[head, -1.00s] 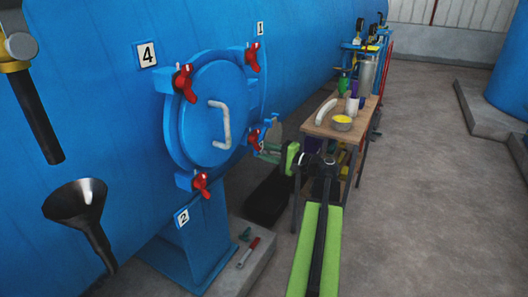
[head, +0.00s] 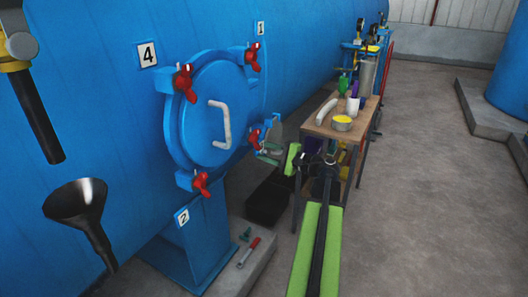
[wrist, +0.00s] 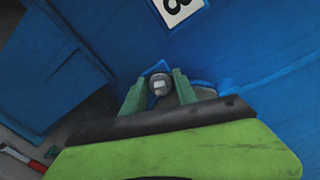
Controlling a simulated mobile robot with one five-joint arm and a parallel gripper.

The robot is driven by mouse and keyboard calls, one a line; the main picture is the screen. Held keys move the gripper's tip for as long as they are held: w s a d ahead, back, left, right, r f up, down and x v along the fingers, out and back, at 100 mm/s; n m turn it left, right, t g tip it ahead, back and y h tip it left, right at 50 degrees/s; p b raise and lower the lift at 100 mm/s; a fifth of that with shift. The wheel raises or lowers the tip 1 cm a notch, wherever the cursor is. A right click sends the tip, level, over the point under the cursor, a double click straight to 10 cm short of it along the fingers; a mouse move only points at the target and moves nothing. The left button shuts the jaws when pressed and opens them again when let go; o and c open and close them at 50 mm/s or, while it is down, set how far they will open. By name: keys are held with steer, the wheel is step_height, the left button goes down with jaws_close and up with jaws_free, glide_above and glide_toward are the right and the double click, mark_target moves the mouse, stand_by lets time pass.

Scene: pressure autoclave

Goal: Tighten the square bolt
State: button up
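The square bolt (wrist: 160,84) is a small grey head on a blue lug, seen in the wrist view below a number plate. My gripper (wrist: 160,86) has its two green fingers apart, one on each side of the bolt head. A narrow gap seems to show beside the head, and I cannot tell whether either finger touches it. In the head view my gripper (head: 268,151) is at the right edge of the round blue door (head: 205,115), close to a red wing handle (head: 254,137). The bolt cannot be made out there.
Other red wing handles (head: 184,83) line the door. A wooden table (head: 318,123) with a yellow-topped tin (head: 342,123) stands just beyond my arm. A black funnel (head: 78,205) is at the left. A red-and-white marker (head: 248,252) lies on the concrete plinth. The floor at right is clear.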

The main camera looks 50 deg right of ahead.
steer(key=v, duration=1.7)
steer(key=shift+s, duration=0.2)
